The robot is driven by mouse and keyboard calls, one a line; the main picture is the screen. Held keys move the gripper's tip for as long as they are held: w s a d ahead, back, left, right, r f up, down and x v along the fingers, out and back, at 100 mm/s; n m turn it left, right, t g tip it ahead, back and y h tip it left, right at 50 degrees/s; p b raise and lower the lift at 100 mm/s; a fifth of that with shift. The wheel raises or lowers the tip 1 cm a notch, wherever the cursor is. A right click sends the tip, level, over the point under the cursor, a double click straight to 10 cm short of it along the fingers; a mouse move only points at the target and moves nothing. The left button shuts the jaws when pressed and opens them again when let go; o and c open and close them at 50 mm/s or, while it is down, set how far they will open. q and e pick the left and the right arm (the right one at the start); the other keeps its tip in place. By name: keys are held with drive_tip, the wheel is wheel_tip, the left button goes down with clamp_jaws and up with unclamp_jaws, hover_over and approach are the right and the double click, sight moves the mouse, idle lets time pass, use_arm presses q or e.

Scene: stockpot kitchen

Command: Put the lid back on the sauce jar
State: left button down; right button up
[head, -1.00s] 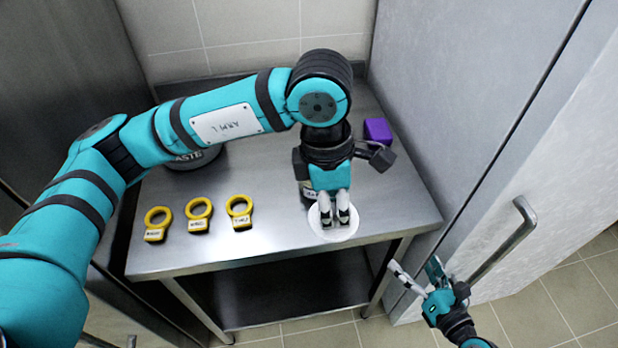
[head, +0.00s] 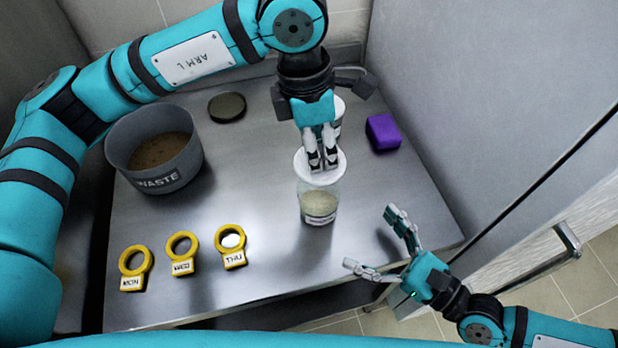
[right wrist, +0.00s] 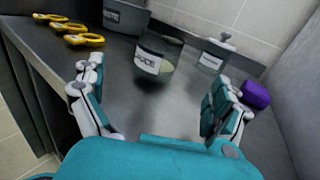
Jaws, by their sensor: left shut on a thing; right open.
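The sauce jar (head: 318,205) is a clear glass jar with beige contents and a white label, standing upright on the steel table. It also shows in the right wrist view (right wrist: 151,65), its label partly readable. My left gripper (head: 321,162) points down and is shut on a round white lid (head: 303,166). In the head view the lid appears just behind and above the jar's mouth; the exact gap cannot be told. My right gripper (head: 371,238) is open and empty, to the right of the jar, its fingers apart and facing it.
A purple block (head: 383,132) lies right. A grey WASTE pot (head: 160,180), a dark disc (head: 227,107) and yellow MON, WED and THU rings (head: 231,259) occupy the left.

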sight(334, 209)
use_arm(q)
drive_tip(key=shift+w+a, duration=0.1)
drive_tip(key=shift+w, duration=0.25)
use_arm(e)
drive_tip(key=shift+w+a, duration=0.15)
drive_tip(key=shift+w, duration=0.2)
use_arm(q)
drive_tip(key=shift+s+d+r, duration=0.15)
drive_tip(key=shift+s, duration=0.2)
drive_tip(key=shift+s+d+r, duration=0.1)
drive_tip(key=shift+s, duration=0.25)
use_arm(e)
drive_tip(key=shift+s+d+r, duration=0.15)
drive_tip(key=shift+s+d, duration=0.05)
drive_tip(key=shift+s, duration=0.4)
use_arm(q)
drive_tip(key=shift+w, duration=0.1)
use_arm(e)
drive_tip(key=shift+w+a, duration=0.15)
drive_tip(key=shift+w, duration=0.1)
use_arm(q)
drive_tip(key=shift+w+a+f, duration=0.1)
drive_tip(key=shift+w, duration=0.05)
use_arm(e)
drive_tip(key=x, duration=1.1)
drive_tip(key=shift+w+a, duration=0.3)
drive_tip(key=c, duration=1.7)
use_arm(q)
drive_tip(key=shift+f, duration=2.5)
drive_tip(key=shift+f, duration=0.1)
